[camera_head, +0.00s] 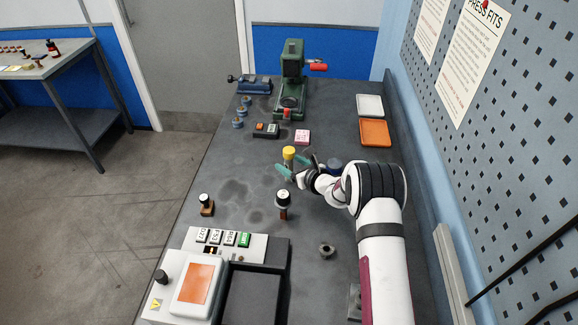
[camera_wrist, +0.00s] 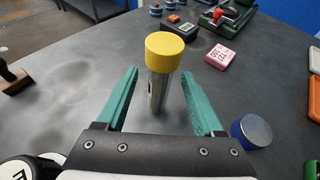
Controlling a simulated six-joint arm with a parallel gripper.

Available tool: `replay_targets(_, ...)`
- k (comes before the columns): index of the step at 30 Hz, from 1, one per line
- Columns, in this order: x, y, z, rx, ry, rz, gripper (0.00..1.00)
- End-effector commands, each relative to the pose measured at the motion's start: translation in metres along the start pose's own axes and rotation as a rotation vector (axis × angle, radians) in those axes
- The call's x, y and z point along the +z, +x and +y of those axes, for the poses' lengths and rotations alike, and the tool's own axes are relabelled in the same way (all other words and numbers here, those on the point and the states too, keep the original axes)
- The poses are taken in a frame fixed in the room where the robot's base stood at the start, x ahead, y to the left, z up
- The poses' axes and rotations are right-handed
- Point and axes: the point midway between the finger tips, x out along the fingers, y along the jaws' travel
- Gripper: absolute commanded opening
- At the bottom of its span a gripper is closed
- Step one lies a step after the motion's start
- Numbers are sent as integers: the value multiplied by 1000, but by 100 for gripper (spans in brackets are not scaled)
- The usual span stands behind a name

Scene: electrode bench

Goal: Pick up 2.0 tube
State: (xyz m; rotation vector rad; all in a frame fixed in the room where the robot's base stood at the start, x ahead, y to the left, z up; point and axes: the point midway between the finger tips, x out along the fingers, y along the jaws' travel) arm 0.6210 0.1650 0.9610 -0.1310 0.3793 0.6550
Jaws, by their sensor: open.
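A tube with a yellow cap (camera_wrist: 165,52) and a metal body (camera_wrist: 158,92) stands upright on the bench. In the head view its yellow cap (camera_head: 289,152) shows just past my gripper's tips. No "2.0" marking on it can be read. My gripper (camera_wrist: 153,92) has green fingers and is open. In the wrist view the tube stands between the two fingers, with gaps on both sides, and the cap is above them. In the head view my gripper (camera_head: 293,168) reaches in from the right, low over the bench.
A blue, metal-topped cylinder (camera_wrist: 252,131) stands close to the right finger. A black-and-white capped piece (camera_head: 283,199) stands near the gripper on the other side. A pink block (camera_head: 302,136), a green press (camera_head: 291,75) and an orange tray (camera_head: 375,132) are farther back.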

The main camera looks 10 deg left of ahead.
Motion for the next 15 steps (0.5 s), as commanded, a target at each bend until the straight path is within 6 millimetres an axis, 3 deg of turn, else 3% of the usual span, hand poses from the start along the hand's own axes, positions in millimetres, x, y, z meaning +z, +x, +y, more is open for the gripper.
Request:
replay_targets(3,0,12,0,0,-1,-1,70)
replay_targets(9,1,12,0,-1,0,-1,68)
replay_targets(15,1,12,0,0,0,-1,32)
